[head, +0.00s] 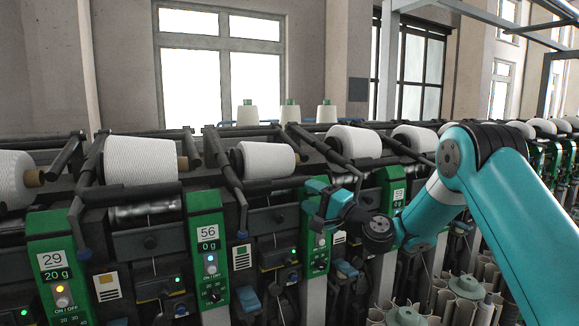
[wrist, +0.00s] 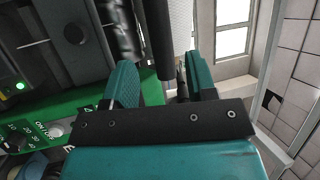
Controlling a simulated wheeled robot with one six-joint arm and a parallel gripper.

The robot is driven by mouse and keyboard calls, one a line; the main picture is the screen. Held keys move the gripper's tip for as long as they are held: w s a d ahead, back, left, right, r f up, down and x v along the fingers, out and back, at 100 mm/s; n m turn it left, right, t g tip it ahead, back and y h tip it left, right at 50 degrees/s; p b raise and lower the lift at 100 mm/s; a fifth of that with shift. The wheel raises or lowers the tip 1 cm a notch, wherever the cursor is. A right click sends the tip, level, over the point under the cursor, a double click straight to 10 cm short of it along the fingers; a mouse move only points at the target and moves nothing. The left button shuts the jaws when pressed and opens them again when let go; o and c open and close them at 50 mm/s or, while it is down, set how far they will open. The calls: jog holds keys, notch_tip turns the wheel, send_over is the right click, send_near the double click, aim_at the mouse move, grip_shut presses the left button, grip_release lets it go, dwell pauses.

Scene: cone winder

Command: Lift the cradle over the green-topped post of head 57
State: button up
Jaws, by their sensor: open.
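The green-topped post (head: 319,252) just right of post 56 (head: 207,240) stands behind my gripper, and its number is hidden. The dark cradle arm (head: 322,146) slants down beside a white yarn cone (head: 355,142), up and right of that post. My gripper (head: 318,197) is open in front of the upper part of the post. In the wrist view, a dark bar, likely the cradle arm (wrist: 155,38), shows between the two teal fingers (wrist: 160,75). I cannot tell whether it lies between them in depth. No contact is clear.
Another cone (head: 265,160) in its cradle sits to the left, near post 56. A further green post (head: 393,187) is close on the right, beside my arm. Bobbin tubes (head: 465,288) stand at lower right.

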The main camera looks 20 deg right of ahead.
aim_at(293, 184)
jog(key=p+x, duration=0.1)
jog(key=x, duration=0.2)
jog(key=p+x, duration=0.2)
jog(key=x, duration=0.1)
jog(key=shift+w+a+r, duration=0.2)
jog(key=shift+a+r, duration=0.05)
jog(key=shift+r, duration=0.1)
jog(key=shift+w+a, duration=0.3)
jog(key=shift+w, duration=0.2)
grip_shut()
jog(key=shift+p, duration=0.3)
